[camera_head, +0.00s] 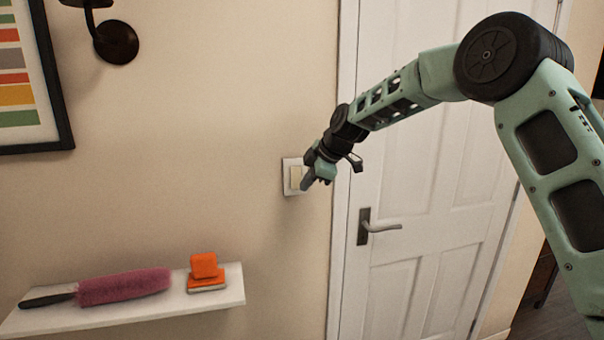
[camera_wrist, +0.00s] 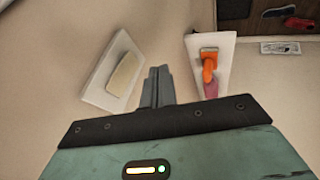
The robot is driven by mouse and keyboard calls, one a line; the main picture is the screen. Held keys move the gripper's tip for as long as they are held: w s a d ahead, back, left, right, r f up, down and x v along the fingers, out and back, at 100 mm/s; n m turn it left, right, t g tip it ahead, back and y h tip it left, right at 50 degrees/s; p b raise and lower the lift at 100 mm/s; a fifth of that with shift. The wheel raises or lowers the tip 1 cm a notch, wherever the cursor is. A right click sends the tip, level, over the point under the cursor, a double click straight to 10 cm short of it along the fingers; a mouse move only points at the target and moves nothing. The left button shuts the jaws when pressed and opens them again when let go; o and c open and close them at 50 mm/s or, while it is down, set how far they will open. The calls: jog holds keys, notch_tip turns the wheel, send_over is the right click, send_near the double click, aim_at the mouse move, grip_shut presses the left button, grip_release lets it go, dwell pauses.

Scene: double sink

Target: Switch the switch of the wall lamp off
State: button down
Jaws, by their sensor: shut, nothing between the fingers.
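The switch is a cream rocker (camera_head: 296,178) on a white wall plate (camera_head: 287,176), left of the door frame. In the wrist view the rocker (camera_wrist: 124,75) and its plate (camera_wrist: 96,97) show tilted, to the left of my fingertips. My gripper (camera_head: 307,185) is shut and empty, close to the right side of the switch and covering part of it in the head view. Its closed fingers (camera_wrist: 159,73) show in the wrist view, beside the plate. I cannot tell whether they touch it. The wall lamp (camera_head: 116,42) is partly visible at the upper left; its light state is unclear.
A white door (camera_head: 430,190) with a lever handle (camera_head: 381,227) stands to the right. A framed striped picture (camera_head: 66,125) hangs left. The wall between is bare.

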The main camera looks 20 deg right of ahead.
aim_at(295, 187)
jog(key=w+p, duration=0.1)
jog(key=w, duration=0.1)
jog(key=w+f+p, duration=0.1)
jog(key=w, duration=0.1)
jog(key=shift+w+a+f+p, duration=0.1)
jog(key=shift+w+a+p, duration=0.05)
jog(key=shift+p, duration=0.15)
jog(key=shift+f+b, duration=0.15)
jog(key=shift+b, duration=0.2)
jog(key=shift+w+t+b, duration=0.2)
jog(key=shift+t+b, duration=0.1)
jog(key=shift+b, duration=0.65)
